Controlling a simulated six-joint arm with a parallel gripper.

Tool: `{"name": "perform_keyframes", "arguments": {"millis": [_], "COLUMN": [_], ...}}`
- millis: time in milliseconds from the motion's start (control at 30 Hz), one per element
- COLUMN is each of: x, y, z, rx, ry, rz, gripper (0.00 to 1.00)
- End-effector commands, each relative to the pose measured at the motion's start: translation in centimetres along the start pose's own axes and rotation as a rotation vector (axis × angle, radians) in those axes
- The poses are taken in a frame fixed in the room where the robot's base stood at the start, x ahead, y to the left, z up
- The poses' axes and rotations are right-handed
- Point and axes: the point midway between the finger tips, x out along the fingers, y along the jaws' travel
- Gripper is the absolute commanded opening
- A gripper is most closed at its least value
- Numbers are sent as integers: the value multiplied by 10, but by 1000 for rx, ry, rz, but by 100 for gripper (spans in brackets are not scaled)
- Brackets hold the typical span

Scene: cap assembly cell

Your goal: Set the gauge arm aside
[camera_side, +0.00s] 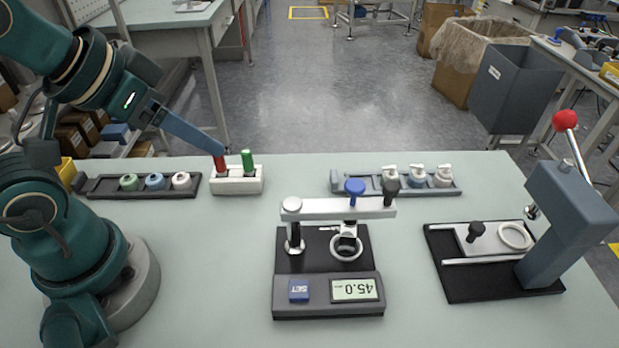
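The gauge arm (325,208) is a light grey bar on a post at its left end. It lies across above the black gauge base (310,262), with a blue knob (355,187) and a dark knob (391,187) towards its right end. A dark probe hangs from it over a white ring (346,248). The gauge's display (354,290) reads 45.0, upside down in this view. My gripper (218,152) is far left of the gauge arm, with its tip at a red peg (221,168) in a white block. Its fingers show edge-on, so their opening is hidden.
The white block (237,186) also holds a green peg (247,161). A dark rack with caps (108,185) stands left, another rack (345,182) behind the gauge. A lever press (570,205) with a red ball handle stands right. The table between block and gauge is clear.

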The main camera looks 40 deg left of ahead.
Motion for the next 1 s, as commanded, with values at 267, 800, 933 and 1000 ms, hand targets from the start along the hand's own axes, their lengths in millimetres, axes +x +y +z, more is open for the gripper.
{"name": "perform_keyframes", "arguments": {"millis": [267, 800, 933, 1000], "x": [15, 54, 67, 69], "y": [-1, 150, 154, 155], "z": [-90, -73, -58, -56], "rx": [122, 502, 508, 508], "ry": [408, 605, 543, 530], "rz": [-32, 631, 653, 657], "gripper": [57, 57, 57, 57]}}
